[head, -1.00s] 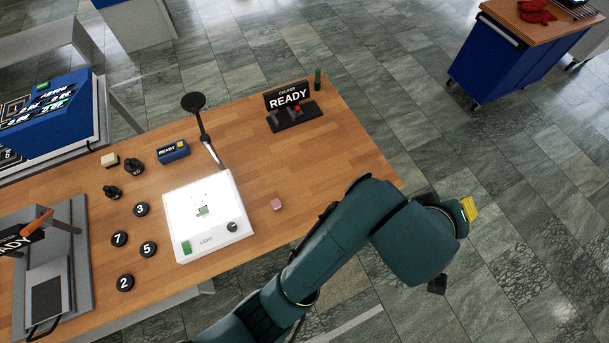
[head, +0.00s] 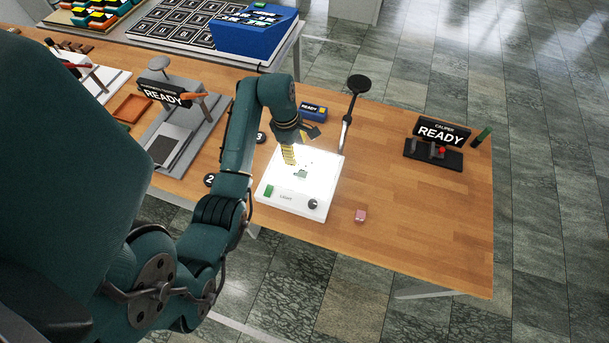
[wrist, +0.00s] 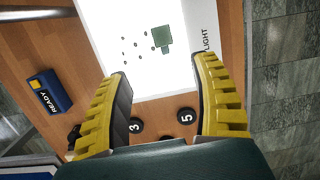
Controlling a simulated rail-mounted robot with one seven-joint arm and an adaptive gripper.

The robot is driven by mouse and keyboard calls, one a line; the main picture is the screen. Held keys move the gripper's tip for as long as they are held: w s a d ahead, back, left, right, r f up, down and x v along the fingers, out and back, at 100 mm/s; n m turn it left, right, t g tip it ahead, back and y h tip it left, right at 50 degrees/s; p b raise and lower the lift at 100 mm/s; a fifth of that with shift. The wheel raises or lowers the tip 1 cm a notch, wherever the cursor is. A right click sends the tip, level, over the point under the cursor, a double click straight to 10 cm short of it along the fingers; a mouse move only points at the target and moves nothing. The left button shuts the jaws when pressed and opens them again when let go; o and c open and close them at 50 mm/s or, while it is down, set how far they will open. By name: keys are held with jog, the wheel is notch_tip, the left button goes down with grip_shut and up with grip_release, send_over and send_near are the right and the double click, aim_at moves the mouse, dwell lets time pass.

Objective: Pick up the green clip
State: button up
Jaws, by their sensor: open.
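The green clip (head: 300,174) is a small, pale green, squarish piece with a short tab, lying on the glowing top of the white light box (head: 318,207). In the wrist view the green clip (wrist: 161,37) lies beyond my fingertips, between their lines, with several tiny dark specks to its left. My gripper (head: 298,150) is above the far left part of the light box. In the wrist view my gripper (wrist: 163,70) has its two yellow ribbed fingers wide apart, with nothing between them.
A magnifier on a stand (head: 347,118) rises behind the light box. A pink cube (head: 360,216) lies to its right, and a caliper stand (head: 434,153) is farther right. A blue READY box (head: 313,112) is behind. Black numbered weights (wrist: 186,116) lie nearby. The table's right side has free wood.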

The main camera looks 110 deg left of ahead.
aim_at(300, 172)
jog(key=f, duration=0.2)
jog(key=w+f, duration=0.1)
jog(key=f, duration=0.5)
jog(key=shift+w+f, duration=0.15)
jog(key=shift+f, duration=0.05)
jog(key=f, duration=0.2)
jog(key=w+f, duration=0.1)
jog(key=f, duration=0.2)
jog(key=shift+d+f, duration=0.1)
jog(key=shift+d, duration=0.05)
jog(key=c, duration=1)
jog(key=shift+c, duration=0.2)
notch_tip(300, 172, up, 10)
jog(key=shift+f, duration=0.25)
jog(key=shift+s+f+b, duration=0.25)
jog(key=shift+f+b, duration=0.05)
jog(key=shift+f, duration=0.65)
jog(key=shift+s+f+b, duration=0.2)
jog(key=shift+f+b, duration=0.05)
jog(key=shift+f, duration=0.75)
jog(key=shift+s+f+b, duration=0.25)
jog(key=shift+f+b, duration=0.05)
jog(key=shift+f, duration=0.65)
